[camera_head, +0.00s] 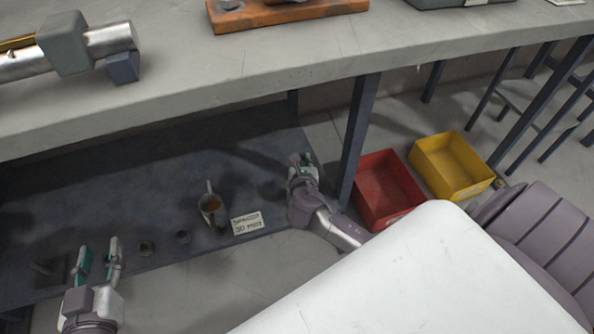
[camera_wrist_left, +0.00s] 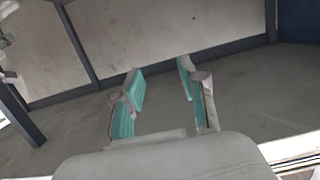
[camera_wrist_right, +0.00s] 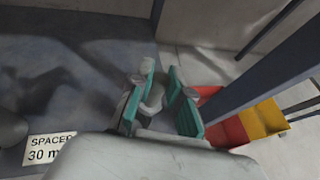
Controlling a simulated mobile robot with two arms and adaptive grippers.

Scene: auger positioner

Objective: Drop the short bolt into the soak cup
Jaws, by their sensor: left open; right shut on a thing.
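The label (camera_head: 247,223) reads SPACER 30 mm. A red bin (camera_head: 388,190) and a yellow bin (camera_head: 451,165) stand on the floor at right. The bench top (camera_head: 200,90) overhangs the shelf.

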